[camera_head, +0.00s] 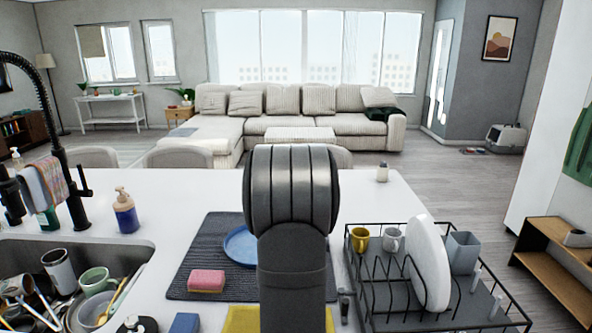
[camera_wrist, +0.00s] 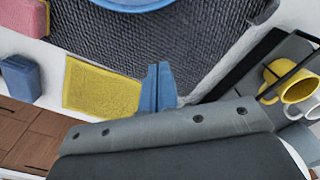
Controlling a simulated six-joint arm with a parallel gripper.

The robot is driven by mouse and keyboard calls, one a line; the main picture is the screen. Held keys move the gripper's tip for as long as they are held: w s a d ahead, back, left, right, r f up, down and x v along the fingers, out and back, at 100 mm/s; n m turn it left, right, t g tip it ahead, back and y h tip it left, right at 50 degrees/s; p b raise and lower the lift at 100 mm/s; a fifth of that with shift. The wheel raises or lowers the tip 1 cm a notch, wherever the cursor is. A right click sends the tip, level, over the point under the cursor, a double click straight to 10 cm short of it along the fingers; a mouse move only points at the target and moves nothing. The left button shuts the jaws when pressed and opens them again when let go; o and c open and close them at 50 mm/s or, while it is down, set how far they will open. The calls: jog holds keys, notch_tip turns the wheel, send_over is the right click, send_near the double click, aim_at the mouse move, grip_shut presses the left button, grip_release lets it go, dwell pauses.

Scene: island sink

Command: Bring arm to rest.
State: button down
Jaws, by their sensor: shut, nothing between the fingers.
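My arm rises in the middle of the head view, and its dark grey links cover part of the counter (camera_head: 165,205). My gripper is hidden in that view. In the wrist view my gripper (camera_wrist: 158,72) shows as two blue fingers close together, shut and empty. They appear over the counter between the yellow cloth (camera_wrist: 100,88) and the dish rack (camera_wrist: 262,62), near the edge of the dark mat (camera_wrist: 190,35). The lower part of the wrist view is filled by a dark grey body, which hides what is below it.
The dish rack (camera_head: 385,323) at right holds a yellow mug (camera_head: 360,240), a grey mug and a white plate (camera_head: 428,265). The mat (camera_head: 197,262) bears a blue plate (camera_head: 239,246) and pink sponge (camera_head: 207,281). The full sink (camera_head: 130,252) and faucet are left.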

notch_tip(320, 180, down, 9)
jog(key=shift+w+a+f, duration=0.3)
jog(key=shift+w+a, duration=0.25)
jog(key=shift+w, duration=0.05)
jog(key=shift+w+a+f, duration=0.3)
jog(key=shift+w+a, duration=0.5)
jog(key=shift+s+d, duration=0.15)
jog(key=shift+d, duration=0.05)
